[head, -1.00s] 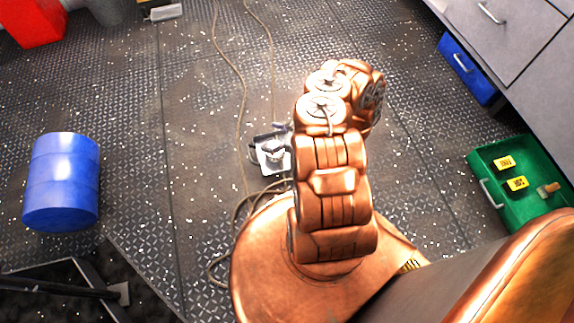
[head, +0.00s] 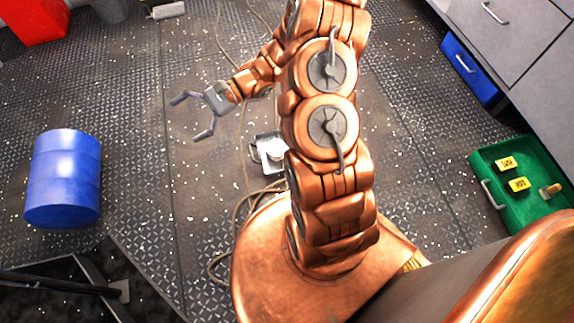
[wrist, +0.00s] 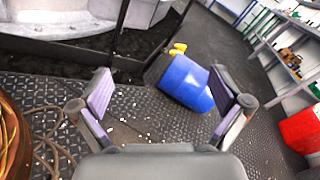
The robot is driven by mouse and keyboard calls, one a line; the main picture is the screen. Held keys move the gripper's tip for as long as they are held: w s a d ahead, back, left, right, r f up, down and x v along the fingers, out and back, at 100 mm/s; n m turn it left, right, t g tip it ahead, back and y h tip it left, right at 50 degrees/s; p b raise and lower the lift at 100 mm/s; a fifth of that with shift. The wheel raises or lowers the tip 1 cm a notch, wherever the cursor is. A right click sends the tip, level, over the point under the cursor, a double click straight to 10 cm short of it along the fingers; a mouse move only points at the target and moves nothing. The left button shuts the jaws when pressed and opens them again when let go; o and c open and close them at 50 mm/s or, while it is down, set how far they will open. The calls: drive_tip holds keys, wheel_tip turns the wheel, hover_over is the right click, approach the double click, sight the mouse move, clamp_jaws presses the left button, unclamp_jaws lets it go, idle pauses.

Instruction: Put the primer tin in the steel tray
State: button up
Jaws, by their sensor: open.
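My gripper (head: 188,118) is open and empty, out to the left of my arm above the deck. In the wrist view its two purple-padded fingers stand wide apart (wrist: 163,82). A small bright steel tray (head: 258,141) lies on the deck, left of my arm, partly hidden by it. A pale round thing (head: 276,151) shows at the tray; I cannot tell whether it is the primer tin. No other thing is clearly the primer tin. My gripper is apart from the tray, up and left of it in the head view.
A green open drawer (head: 487,160) holds yellow-labelled items at right. A blue drawer (head: 470,72), red box (head: 33,20) and loose cables (head: 238,130) show. Deck between drum and tray is clear.

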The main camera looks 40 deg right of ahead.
drive_tip(key=s+a+r+n+g+h, duration=0.2)
drive_tip(key=s+r+n+g+h, duration=0.25)
drive_tip(key=s, duration=0.45)
drive_tip(key=s+a+r+n+g+h, duration=0.25)
drive_tip(key=s+r+n, duration=0.2)
drive_tip(key=s, duration=0.45)
drive_tip(key=s+d+r+n+t+h, duration=0.2)
drive_tip(key=s+d+n+h, duration=0.2)
drive_tip(key=s+d+h, duration=0.5)
drive_tip(key=s+d, duration=0.3)
drive_tip(key=s, duration=0.1)
drive_tip(key=shift+d+h, duration=0.15)
drive_tip(key=shift+h, duration=0.25)
drive_tip(key=shift+w+r, duration=0.1)
drive_tip(key=shift+r, duration=0.1)
